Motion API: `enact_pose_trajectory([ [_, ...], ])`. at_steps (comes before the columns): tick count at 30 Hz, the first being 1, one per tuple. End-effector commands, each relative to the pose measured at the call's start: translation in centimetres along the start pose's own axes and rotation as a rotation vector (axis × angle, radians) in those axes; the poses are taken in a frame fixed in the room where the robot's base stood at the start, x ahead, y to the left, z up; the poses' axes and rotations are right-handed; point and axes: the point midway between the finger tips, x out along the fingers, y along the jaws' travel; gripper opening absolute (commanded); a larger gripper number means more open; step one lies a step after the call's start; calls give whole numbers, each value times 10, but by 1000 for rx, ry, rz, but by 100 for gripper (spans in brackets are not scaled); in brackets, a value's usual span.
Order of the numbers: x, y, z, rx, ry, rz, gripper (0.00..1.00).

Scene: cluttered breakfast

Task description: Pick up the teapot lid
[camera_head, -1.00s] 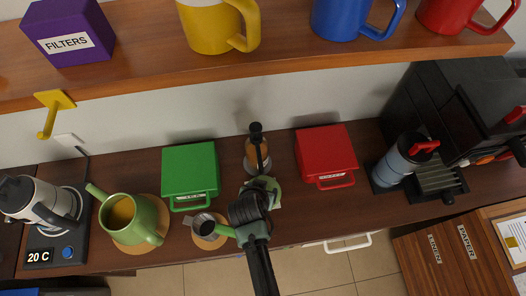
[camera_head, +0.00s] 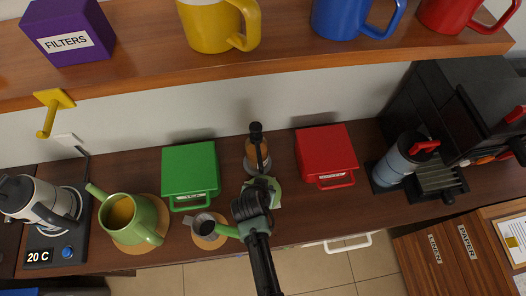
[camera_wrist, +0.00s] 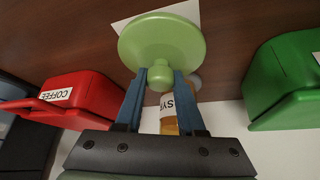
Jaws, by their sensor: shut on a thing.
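The teapot lid (camera_wrist: 160,42) is a light green disc with a round knob. In the wrist view my gripper (camera_wrist: 160,78) has its blue fingers closed on either side of the knob. In the head view the lid (camera_head: 276,190) shows only in part at the edge of my wrist, which hides the fingers. I cannot tell whether the lid touches the counter. The green teapot (camera_head: 146,206) stands open at the left on a round wooden coaster, with yellowish liquid inside.
A syrup bottle (camera_head: 257,152) stands just behind my gripper. The green box (camera_head: 190,168) and red box (camera_head: 324,154) flank it. A metal pitcher (camera_head: 203,226) with a green handle sits close at the left. The shelf (camera_head: 290,55) with mugs overhangs the back.

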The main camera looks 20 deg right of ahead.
Motion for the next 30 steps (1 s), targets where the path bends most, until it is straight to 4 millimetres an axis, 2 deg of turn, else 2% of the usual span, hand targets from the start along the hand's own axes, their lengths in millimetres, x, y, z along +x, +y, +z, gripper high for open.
enact_pose_trajectory([
  [10,-1,0,0,0,1,0,0],
  [16,-9,2,0,0,1,0,0],
  [26,-64,1,-33,0,5,-3,0],
  [30,-75,13,-6,-2,-4,1,0],
])
